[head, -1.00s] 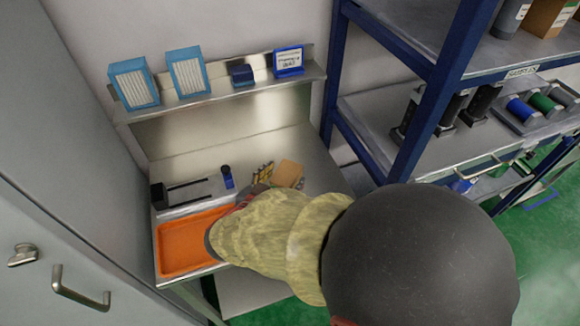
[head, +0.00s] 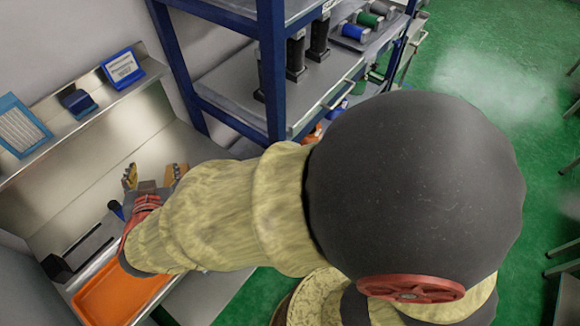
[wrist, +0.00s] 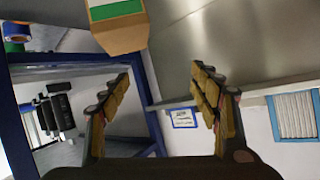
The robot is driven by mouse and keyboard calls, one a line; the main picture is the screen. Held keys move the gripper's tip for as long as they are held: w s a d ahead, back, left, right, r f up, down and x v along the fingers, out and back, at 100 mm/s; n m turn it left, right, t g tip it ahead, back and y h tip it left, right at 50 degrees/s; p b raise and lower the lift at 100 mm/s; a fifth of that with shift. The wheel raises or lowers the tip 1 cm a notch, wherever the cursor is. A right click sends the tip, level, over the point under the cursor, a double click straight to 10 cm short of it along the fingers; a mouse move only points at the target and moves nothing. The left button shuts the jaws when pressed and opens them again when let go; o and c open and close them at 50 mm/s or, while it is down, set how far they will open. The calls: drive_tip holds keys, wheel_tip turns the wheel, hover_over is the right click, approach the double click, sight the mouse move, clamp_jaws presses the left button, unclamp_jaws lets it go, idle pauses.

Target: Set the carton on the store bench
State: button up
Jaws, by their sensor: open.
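The carton (wrist: 122,35) is a brown box with a green and white face. It shows at the top of the wrist view, beyond my fingertips and apart from them, not between them. I cannot clearly make it out in the head view, where my arm covers part of the bench. My gripper (head: 153,174) is open over the steel bench (head: 60,208), its tan-padded fingers spread wide. Both fingers also show in the wrist view (wrist: 163,85), with nothing between them. What the carton rests on cannot be told for sure.
An orange tray (head: 112,296) and a dark-slotted fixture (head: 82,250) are at the bench's near left. A wall shelf above holds a blue-framed filter (head: 20,128), a blue block (head: 78,102) and a sign (head: 122,68). A blue rack (head: 272,75) stands right of the bench.

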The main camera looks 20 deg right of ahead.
drive_tip(key=d+r+n+g+y, duration=0.25)
drive_tip(key=d+r+y, duration=0.25)
drive_tip(key=d+r, duration=0.5)
drive_tip(key=s+d+f+g+h, duration=0.1)
drive_tip(key=s+d+g+h, duration=0.1)
drive_tip(key=s+d, duration=0.7)
drive_tip(key=s+d+f+g+h, duration=0.1)
drive_tip(key=s+d+g+h, duration=0.1)
drive_tip(key=s+d, duration=0.7)
drive_tip(key=d+h, duration=0.1)
drive_tip(key=d, duration=0.4)
drive_tip(key=shift+s+d+f+g, duration=0.15)
drive_tip(key=shift+d+f+g, duration=0.1)
drive_tip(key=shift+d+g, duration=0.15)
drive_tip(key=shift+a, duration=0.1)
drive_tip(key=shift+c, duration=1.1)
